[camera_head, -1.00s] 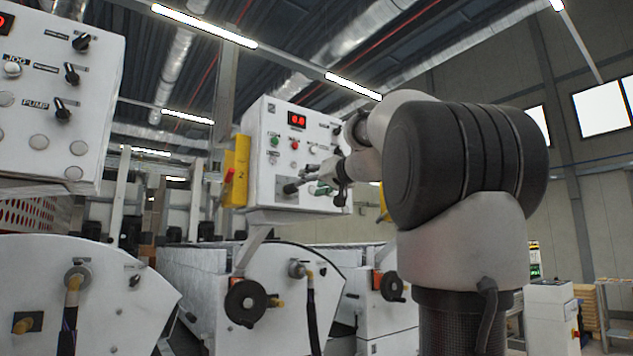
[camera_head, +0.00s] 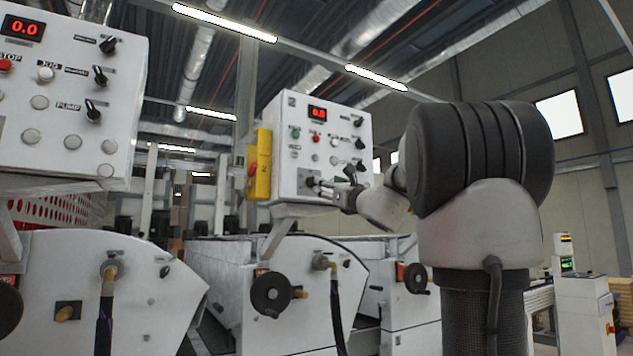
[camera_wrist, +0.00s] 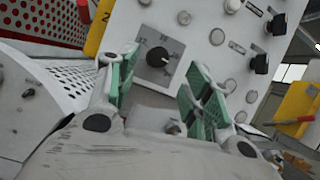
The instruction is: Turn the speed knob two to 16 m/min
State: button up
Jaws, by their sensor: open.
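The speed knob (camera_wrist: 157,57) is a small black dial on a grey plate with numbers around it. It sits low on a white control panel (camera_wrist: 200,25) in the wrist view. The head view shows this panel (camera_head: 340,129) beside a yellow plate marked 2 (camera_head: 262,170), with the knob plate (camera_head: 309,179) at its lower left. My gripper (camera_wrist: 162,84) is open, its green-padded fingers on either side of the knob in the wrist view and nothing between them. I cannot tell how far the tips are from the plate. In the head view my gripper (camera_head: 334,190) is small, close to the plate.
Other black switches (camera_wrist: 260,63) and buttons stand to the right on the same panel. Another white panel (camera_head: 65,80) reading 0.0 is at left. Machine bodies with handwheels (camera_head: 270,294) lie below. A red perforated guard (camera_wrist: 45,20) is at the wrist view's upper left.

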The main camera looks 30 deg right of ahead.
jog(key=shift+m, duration=0.7)
jog(key=x, duration=0.8)
jog(key=shift+c, duration=0.3)
jog(key=c, duration=0.9)
